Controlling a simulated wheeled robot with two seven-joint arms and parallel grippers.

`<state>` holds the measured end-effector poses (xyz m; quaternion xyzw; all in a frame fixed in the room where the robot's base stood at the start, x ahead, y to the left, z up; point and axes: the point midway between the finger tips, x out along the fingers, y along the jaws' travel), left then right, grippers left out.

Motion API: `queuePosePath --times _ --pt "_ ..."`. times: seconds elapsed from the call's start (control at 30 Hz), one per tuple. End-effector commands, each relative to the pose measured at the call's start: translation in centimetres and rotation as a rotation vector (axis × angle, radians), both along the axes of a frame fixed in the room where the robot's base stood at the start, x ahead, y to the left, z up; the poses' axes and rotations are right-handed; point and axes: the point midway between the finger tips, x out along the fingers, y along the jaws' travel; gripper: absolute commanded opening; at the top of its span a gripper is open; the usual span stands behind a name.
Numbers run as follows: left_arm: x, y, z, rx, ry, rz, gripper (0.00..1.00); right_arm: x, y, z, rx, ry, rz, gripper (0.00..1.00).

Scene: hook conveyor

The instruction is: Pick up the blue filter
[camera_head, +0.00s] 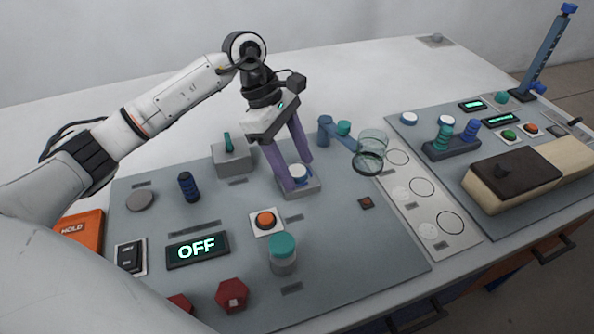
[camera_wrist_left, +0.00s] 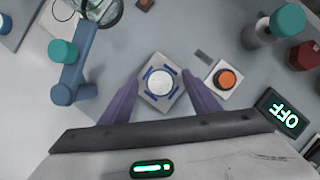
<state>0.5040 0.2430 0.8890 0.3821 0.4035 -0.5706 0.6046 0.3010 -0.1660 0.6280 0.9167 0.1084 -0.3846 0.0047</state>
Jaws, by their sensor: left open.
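A round white piece with blue marks (camera_wrist_left: 160,80) sits in a square grey holder (camera_wrist_left: 147,94); in the head view this piece (camera_head: 299,171) is partly hidden by a finger. I cannot tell for sure that it is the blue filter. My left gripper (camera_head: 298,177) points down over the holder, open, with one purple finger on each side of the piece. In the left wrist view the gripper (camera_wrist_left: 161,84) has a finger left and right of it, with gaps showing. My right gripper is not in view.
A dark blue ridged cylinder (camera_head: 188,186) stands at the left. A blue arm with a clear glass cup (camera_head: 370,152) stands just right of the gripper. An orange button (camera_head: 266,220) and a teal-capped jar (camera_head: 283,253) are in front. A rack (camera_head: 452,148) holds ridged cylinders at the right.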

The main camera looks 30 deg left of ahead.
Motion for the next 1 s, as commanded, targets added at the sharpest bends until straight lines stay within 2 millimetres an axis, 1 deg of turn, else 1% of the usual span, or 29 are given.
queuePosePath --times 0.07,0.1,0.27,0.3,0.37,0.57,0.67,0.77,1.0 --pt "0.0 0.0 0.0 0.0 0.0 0.0 0.57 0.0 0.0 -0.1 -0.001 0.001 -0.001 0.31" --pt "0.0 0.0 0.0 0.0 0.0 0.0 0.55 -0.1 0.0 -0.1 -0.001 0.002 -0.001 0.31" --pt "0.0 0.0 0.0 0.0 0.001 0.001 0.28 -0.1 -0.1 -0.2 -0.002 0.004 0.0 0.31" --pt "0.0 0.0 0.0 0.0 0.001 0.001 0.21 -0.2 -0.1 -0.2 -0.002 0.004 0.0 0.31" --pt "0.0 0.0 0.0 0.0 0.001 0.001 0.13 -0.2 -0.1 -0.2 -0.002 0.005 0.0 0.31" --pt "0.0 0.0 0.1 0.0 0.0 0.001 0.12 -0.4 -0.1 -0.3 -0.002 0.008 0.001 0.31" --pt "0.0 0.0 0.6 0.0 -0.001 0.0 0.12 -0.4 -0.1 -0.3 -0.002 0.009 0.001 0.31" --pt "0.1 0.1 2.0 0.0 -0.004 0.0 0.12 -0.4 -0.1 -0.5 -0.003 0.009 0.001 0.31" --pt "0.1 0.1 6.9 0.0 -0.003 0.0 0.12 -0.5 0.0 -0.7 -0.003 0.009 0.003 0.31"
